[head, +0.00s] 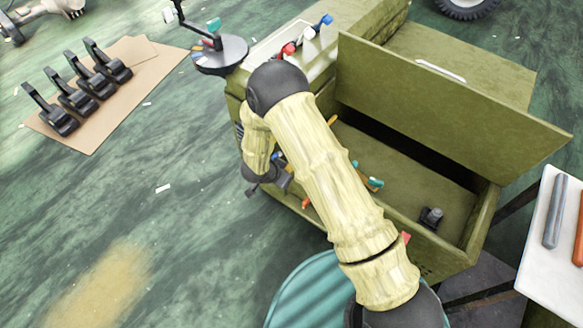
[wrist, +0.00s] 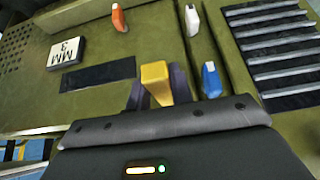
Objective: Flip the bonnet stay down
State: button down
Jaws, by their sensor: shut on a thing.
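My gripper (wrist: 158,92) is shut on a yellow lever handle (wrist: 155,73) in the wrist view, with one dark finger on each side of it. The handle stands out from an olive-green panel (wrist: 100,100). I cannot tell from its looks whether this handle is the bonnet stay. In the head view my arm bends down over the front of an olive-green chassis box (head: 480,238), and the arm hides most of the gripper and the held handle. A hinged olive panel (head: 440,95) stands raised and tilted over the box's open bay.
Orange (wrist: 119,18), white (wrist: 192,20) and blue (wrist: 211,80) levers stand near the held one. A label block (wrist: 67,53) and slatted vent (wrist: 275,50) flank them. A white tray (head: 550,285) is at right; black clamps (head: 75,97) lie on cardboard at left.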

jog(key=shift+r, duration=0.1)
dwell(0.4)
jog(key=c, duration=1.2)
grip_release()
jog(key=shift+c, duration=0.2)
jog(key=shift+r, duration=0.1)
jog(key=p+v, duration=0.4)
jog(key=v, duration=1.3)
jog(key=shift+p, duration=0.35)
jog(key=shift+r, duration=0.15)
